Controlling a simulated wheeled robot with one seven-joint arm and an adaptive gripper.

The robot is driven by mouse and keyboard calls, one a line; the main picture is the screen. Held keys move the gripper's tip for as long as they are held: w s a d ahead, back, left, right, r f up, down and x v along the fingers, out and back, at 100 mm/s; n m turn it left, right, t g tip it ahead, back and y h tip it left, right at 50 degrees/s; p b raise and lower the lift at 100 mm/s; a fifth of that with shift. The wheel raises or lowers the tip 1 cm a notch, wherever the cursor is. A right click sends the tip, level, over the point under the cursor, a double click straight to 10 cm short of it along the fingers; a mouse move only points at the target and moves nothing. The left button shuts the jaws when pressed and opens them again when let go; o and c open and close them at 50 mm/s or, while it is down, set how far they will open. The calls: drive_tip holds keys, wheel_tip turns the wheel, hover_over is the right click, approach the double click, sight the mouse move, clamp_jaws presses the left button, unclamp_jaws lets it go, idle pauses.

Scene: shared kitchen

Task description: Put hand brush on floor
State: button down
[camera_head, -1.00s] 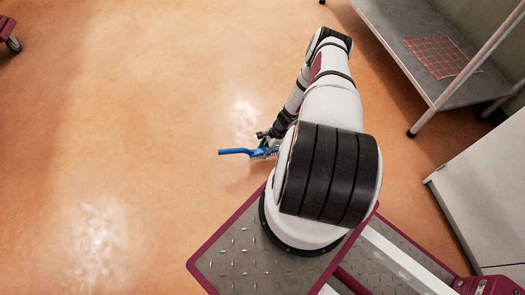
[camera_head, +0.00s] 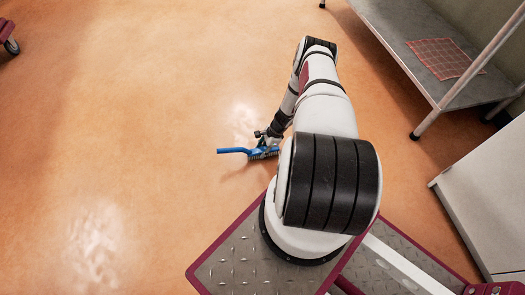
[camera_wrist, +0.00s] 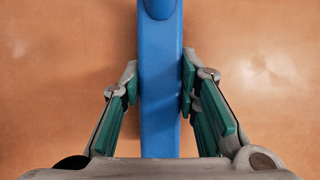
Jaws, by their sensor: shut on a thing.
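The blue hand brush (camera_head: 236,151) is low at the orange floor (camera_head: 140,110), with its handle pointing left and its bristles downward in the head view. I cannot tell whether the bristles touch the floor. My gripper (camera_head: 264,140) is at the brush, partly hidden by my arm. In the wrist view, the blue brush (camera_wrist: 160,80) runs up the middle between the green-padded fingers of my gripper (camera_wrist: 160,85), which is shut on it. Only floor shows behind the brush there.
A grey metal shelf (camera_head: 403,35) with a red checked cloth (camera_head: 446,59) on it stands at upper right. A white cabinet (camera_head: 485,190) is at the right edge. A wheeled thing (camera_head: 10,40) shows at the far left. The floor left of the brush is clear.

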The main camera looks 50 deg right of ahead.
drive_tip(key=c, duration=1.2)
unclamp_jaws()
